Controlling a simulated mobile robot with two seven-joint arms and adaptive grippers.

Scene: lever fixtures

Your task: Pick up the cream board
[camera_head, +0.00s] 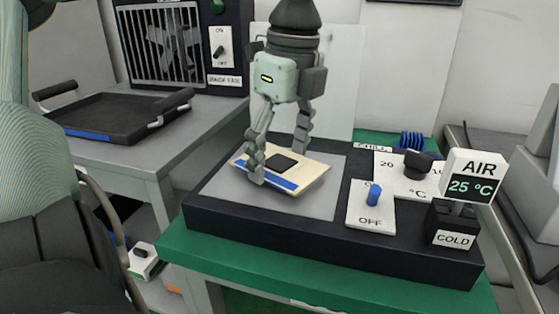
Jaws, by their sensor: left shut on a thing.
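The cream board (312,174) has a blue stripe and a black square on top. It is over the grey plate (318,206) of the dark fixture, slightly tilted in the picture. My left gripper (279,163) points down with its fingers on either side of the board and is shut on it. I cannot tell whether the board touches the plate beneath. My right gripper is not in view.
The fixture on the green table (322,277) carries a blue lever on an OFF panel (370,208), a black knob (418,163) and an AIR 25 °C display (472,177). A black tray (112,117) stands on the left table. A fan unit (165,45) is behind.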

